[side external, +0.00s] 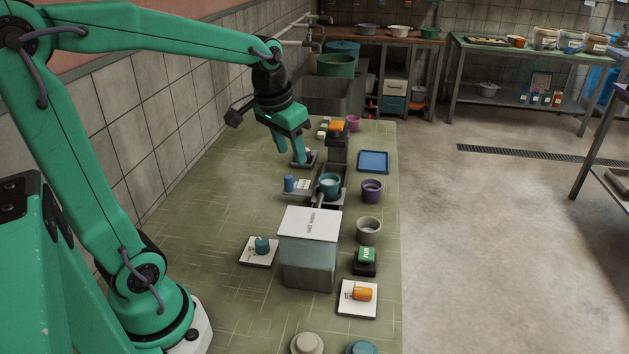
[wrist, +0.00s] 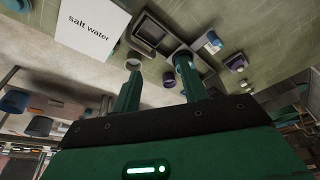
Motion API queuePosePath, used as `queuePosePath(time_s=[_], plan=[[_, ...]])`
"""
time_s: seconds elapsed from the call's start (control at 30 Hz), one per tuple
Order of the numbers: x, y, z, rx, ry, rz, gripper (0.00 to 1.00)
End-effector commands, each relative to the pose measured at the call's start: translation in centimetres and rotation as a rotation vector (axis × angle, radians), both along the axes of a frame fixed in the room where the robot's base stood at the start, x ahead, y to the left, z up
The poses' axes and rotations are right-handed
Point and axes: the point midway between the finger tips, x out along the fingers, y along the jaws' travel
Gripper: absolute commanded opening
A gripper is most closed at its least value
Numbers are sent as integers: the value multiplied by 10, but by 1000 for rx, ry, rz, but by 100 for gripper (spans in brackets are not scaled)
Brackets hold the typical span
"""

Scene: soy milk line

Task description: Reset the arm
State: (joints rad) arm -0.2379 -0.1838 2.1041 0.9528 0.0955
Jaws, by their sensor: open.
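My gripper (side external: 291,154) hangs from my green arm above the far half of the green work table, its two fingers pointing down and apart. It is open with nothing between the fingers. In the wrist view the gripper (wrist: 159,64) also shows empty. A small dark tray (side external: 304,160) lies below and close to the right finger; I cannot tell whether they touch. A teal cup (side external: 329,184) with pale contents stands nearer the camera, on a dark fixture.
A purple cup (side external: 371,190), a grey cup (side external: 369,230) and a blue tray (side external: 373,161) stand along the table's right side. A blue cylinder (side external: 289,183) stands left of the teal cup. White plates (side external: 259,258) flank the box. A tiled wall bounds the left.

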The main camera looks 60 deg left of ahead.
Motion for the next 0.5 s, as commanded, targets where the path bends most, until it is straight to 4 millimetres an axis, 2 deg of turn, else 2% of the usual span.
queuePosePath(time_s=[0.2,0.5], plan=[[-33,-31,11,6,-69,-44,43],[-79,-63,12,3,-156,-103,43]])
